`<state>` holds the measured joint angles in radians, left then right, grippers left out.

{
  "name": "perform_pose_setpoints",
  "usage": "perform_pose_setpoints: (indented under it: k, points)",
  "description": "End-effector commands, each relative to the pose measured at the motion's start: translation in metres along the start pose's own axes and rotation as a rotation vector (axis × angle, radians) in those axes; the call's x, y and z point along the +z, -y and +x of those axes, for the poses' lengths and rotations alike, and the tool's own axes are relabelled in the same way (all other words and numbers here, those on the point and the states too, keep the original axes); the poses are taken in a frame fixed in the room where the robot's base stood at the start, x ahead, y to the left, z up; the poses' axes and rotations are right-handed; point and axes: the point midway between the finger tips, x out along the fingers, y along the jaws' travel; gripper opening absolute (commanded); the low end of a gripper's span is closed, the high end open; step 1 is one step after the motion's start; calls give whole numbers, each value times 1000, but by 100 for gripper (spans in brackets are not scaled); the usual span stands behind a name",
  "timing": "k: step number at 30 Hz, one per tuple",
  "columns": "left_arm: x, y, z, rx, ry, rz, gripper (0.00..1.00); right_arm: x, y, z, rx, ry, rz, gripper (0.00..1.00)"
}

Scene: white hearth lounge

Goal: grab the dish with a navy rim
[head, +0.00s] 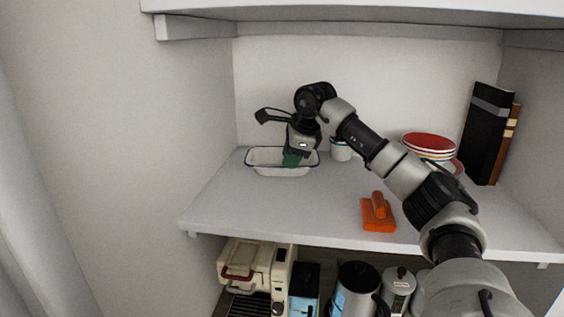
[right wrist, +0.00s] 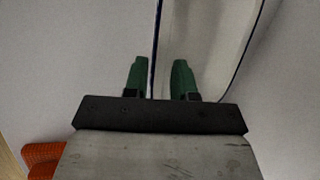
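A white rectangular dish with a navy rim (head: 278,171) stands at the back left of the white shelf. My right gripper (head: 292,160) points down at the right part of the dish and partly hides it. In the right wrist view the navy-edged dish (right wrist: 205,40) runs up the picture. The green fingers of my right gripper (right wrist: 160,80) are apart, with the near rim between them. One finger is outside the dish and the other is over its inside. I see a gap on both sides of the rim. My left gripper is not in view.
A white and blue cup (head: 341,152) stands right of the dish, partly behind my right arm. A stack of red-topped plates (head: 429,142) and upright books (head: 484,135) are at the right. An orange object (head: 377,213) lies near the front edge. Another shelf hangs above.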

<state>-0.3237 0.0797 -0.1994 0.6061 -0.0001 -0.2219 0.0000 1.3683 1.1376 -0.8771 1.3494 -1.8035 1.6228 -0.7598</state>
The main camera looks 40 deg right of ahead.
Motion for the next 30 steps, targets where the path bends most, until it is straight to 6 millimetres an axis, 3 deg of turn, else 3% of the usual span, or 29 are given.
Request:
perform_pose_setpoints:
  k: [5, 9, 17, 23, 30]
  points:
    - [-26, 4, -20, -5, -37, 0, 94, 4, 0, 23, 5, -4, 0, 26]
    - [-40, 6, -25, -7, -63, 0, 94, 4, -1, 42, 3, -2, 0, 26]
    - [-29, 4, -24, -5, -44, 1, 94, 3, -1, 48, 1, -1, -1, 26]
    - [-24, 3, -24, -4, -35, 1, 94, 3, -1, 48, 1, 0, -1, 0]
    - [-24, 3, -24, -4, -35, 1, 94, 4, -1, 47, -1, 1, -1, 0]
